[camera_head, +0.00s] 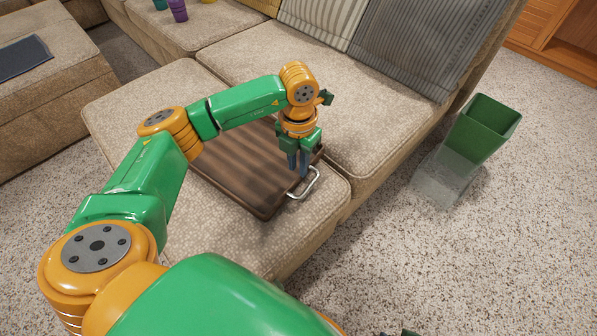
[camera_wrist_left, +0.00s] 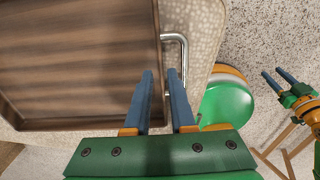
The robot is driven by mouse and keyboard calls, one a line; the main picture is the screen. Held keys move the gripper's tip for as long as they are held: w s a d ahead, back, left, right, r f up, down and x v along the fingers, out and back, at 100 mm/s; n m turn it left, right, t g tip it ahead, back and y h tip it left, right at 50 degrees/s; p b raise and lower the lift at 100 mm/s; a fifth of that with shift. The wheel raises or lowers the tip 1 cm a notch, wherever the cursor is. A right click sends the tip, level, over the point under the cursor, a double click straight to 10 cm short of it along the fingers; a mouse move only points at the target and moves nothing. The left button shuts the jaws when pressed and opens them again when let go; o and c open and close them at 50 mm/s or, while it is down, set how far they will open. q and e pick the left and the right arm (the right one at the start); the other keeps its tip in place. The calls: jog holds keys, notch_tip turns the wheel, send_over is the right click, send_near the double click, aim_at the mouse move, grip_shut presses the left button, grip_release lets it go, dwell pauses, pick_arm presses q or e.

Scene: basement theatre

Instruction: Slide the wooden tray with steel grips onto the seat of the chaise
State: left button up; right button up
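The brown wooden tray (camera_head: 240,185) lies flat on the beige seat of the chaise (camera_head: 190,240), near its right side. Its near steel grip (camera_head: 312,186) juts from the right end, over the seat. In the left wrist view the tray (camera_wrist_left: 75,65) fills the upper left, with the steel grip (camera_wrist_left: 184,50) beside its edge. My arm hides the tray's far part. My right gripper (camera_wrist_left: 275,76) is open and empty, away to the right.
Striped cushions (camera_head: 405,45) lean on the sofa back. Purple (camera_head: 178,10) and teal cups stand far left. An ottoman (camera_head: 50,90) holds a dark cloth (camera_head: 22,57).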

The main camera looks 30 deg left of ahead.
aim_at(298, 173)
pick_arm(q)
notch_tip(298, 173, down, 3)
jog(key=shift+f+b, duration=0.2)
jog(key=shift+b, duration=0.2)
jog(key=shift+f, duration=0.35)
grip_shut()
pick_arm(e)
jog(key=r, duration=0.1)
jog(key=w+r, duration=0.1)
jog(key=r, duration=0.1)
jog(key=shift+a, duration=0.1)
pick_arm(q)
jog(key=shift+d, duration=0.1)
pick_arm(e)
jog(key=shift+f, duration=0.1)
